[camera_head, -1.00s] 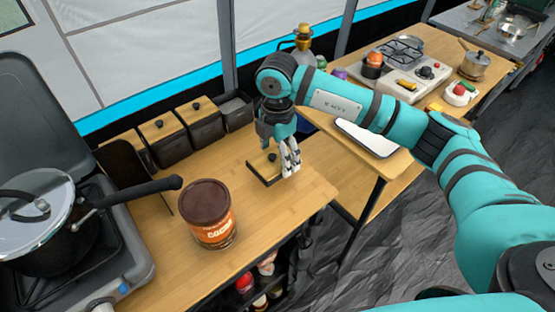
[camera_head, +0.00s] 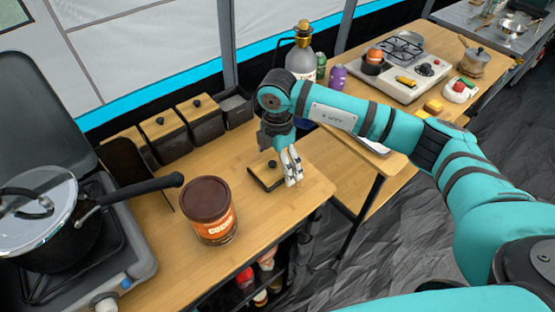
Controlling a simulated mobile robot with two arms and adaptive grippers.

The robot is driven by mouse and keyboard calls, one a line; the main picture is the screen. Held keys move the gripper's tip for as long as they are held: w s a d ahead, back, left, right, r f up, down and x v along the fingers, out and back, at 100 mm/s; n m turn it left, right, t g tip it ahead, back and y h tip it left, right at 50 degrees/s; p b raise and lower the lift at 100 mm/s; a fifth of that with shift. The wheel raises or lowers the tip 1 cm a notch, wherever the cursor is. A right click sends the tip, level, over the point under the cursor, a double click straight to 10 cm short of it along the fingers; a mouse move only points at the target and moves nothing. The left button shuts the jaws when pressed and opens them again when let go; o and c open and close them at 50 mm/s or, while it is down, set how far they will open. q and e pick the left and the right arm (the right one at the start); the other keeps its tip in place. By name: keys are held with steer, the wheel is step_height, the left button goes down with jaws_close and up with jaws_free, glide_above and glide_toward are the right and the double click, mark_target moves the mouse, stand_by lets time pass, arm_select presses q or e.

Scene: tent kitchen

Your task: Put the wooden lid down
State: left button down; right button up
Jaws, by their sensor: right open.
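The wooden lid (camera_head: 265,177) lies on the wooden counter, a flat square with dark edges and a small black knob. My right gripper (camera_head: 293,182) is just right of the lid, pointing down, with its fingers open and close to the lid's right edge. The fingers partly hide that edge, so I cannot tell whether they touch it. My left gripper is not in view.
Dark canisters (camera_head: 165,138) with wooden lids stand at the counter's back, beside an open dark container (camera_head: 235,106). A cocoa tin (camera_head: 209,212) stands left of the lid. The counter between tin and lid is clear.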

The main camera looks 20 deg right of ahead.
mark_target(278, 164)
steer(key=shift+r, duration=0.15)
step_height(278, 164, up, 12)
steer(key=b, duration=0.2)
stand_by(0.6)
